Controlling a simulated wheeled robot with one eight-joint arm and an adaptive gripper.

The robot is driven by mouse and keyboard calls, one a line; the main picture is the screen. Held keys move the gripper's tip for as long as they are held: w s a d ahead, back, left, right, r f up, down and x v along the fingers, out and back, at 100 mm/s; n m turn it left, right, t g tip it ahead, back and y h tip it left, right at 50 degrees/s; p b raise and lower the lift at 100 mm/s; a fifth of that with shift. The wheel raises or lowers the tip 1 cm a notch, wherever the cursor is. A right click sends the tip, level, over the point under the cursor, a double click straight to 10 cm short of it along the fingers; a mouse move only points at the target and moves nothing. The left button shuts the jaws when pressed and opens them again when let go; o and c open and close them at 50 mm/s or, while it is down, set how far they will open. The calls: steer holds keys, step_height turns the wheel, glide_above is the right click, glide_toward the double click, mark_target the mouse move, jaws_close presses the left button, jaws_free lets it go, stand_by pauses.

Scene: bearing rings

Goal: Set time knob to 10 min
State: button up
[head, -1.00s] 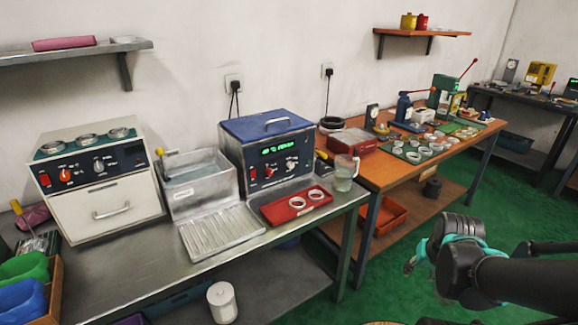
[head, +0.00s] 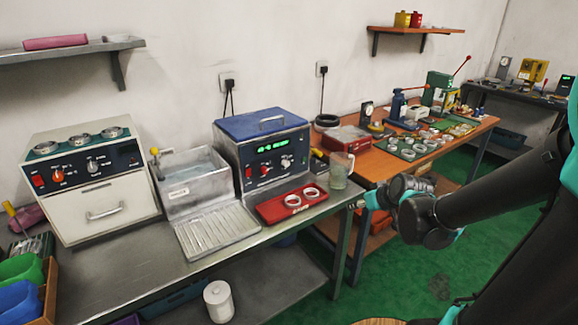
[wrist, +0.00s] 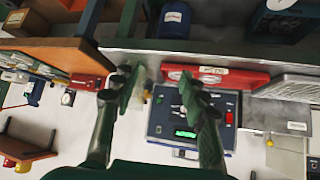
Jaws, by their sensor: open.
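The blue-lidded machine (head: 232,152) with a lit green display (head: 272,147) stands on the metal bench. Its front panel has a pale knob (head: 286,163) and red controls; their lettering is too small to read. The white oven-like machine (head: 105,205) at left also has an orange knob (head: 58,176) and a pale knob (head: 92,166). I cannot tell which knob is for time. My gripper (head: 365,201) is open and empty, right of the bench's front corner and apart from both machines. In the wrist view my gripper (wrist: 160,92) has spread fingers, with the blue-lidded machine (wrist: 165,125) beyond, upside down.
A red tray (head: 268,214) with two rings lies before the blue-lidded machine. A glass jug (head: 340,170) stands at the bench's right end, near my gripper. A water basin (head: 190,190) and ribbed drain tray (head: 215,235) sit between the machines. An orange workbench (head: 375,172) stands at right.

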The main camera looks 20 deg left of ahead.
mark_target(287, 164)
steer(key=w+a+r+n+t+y, duration=0.1)
steer(key=w+a+r+n+y, duration=0.2)
steer(key=a, duration=0.6)
steer(key=w+a+r+n+t+y, duration=0.1)
steer(key=w+a+r+n+y, duration=0.1)
steer(key=w+a, duration=0.5)
steer(key=x, duration=0.5)
steer(key=s+a+x, duration=0.1)
steer(key=x, duration=1.1)
steer(key=shift+s+a, duration=0.1)
steer(key=shift+a, duration=0.15)
jaws_close()
